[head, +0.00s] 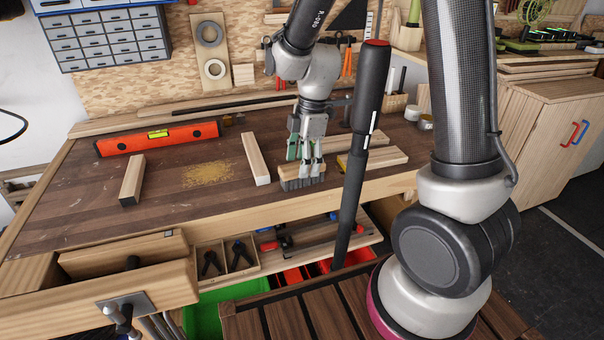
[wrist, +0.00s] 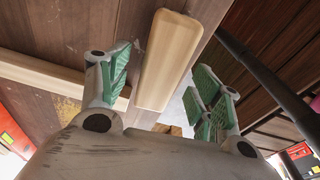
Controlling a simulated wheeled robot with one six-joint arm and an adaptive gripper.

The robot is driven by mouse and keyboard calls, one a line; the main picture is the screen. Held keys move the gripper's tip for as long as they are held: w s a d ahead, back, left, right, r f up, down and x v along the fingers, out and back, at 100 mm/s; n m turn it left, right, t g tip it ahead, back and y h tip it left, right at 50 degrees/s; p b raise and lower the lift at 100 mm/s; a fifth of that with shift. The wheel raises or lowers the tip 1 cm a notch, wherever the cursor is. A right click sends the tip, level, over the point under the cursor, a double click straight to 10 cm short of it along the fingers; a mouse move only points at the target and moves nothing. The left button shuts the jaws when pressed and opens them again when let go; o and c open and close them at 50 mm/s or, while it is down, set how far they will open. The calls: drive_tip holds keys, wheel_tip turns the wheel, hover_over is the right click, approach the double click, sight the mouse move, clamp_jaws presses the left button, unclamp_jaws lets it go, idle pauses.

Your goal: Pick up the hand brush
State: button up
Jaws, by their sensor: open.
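The hand brush (head: 296,184) has a pale wooden top and dark grey bristles. It sits near the front edge of the workbench (head: 226,143) in the head view. In the wrist view its smooth wooden body (wrist: 170,58) shows between the green-padded fingers. My gripper (head: 304,158) is open right above the brush, pointing down, with its fingers on either side of it. The wrist view also shows the gripper (wrist: 163,82) with fingers spread and a gap on the right side. The fingers partly hide the brush in the head view; I cannot tell whether they touch it.
A wooden block (head: 256,158) lies just left of the brush, and another block (head: 132,180) farther left. Sawdust (head: 206,174) lies between them. A red level (head: 158,138) lies behind. Boards (head: 374,157) lie to the right. An open drawer (head: 222,262) with tools juts out below.

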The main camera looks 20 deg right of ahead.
drive_tip(key=shift+a+f, duration=0.1)
drive_tip(key=shift+f, duration=0.7)
drive_tip(key=c, duration=1.1)
drive_tip(key=shift+c, duration=0.2)
wheel_tip(320, 180, up, 10)
drive_tip(key=shift+r, duration=0.1)
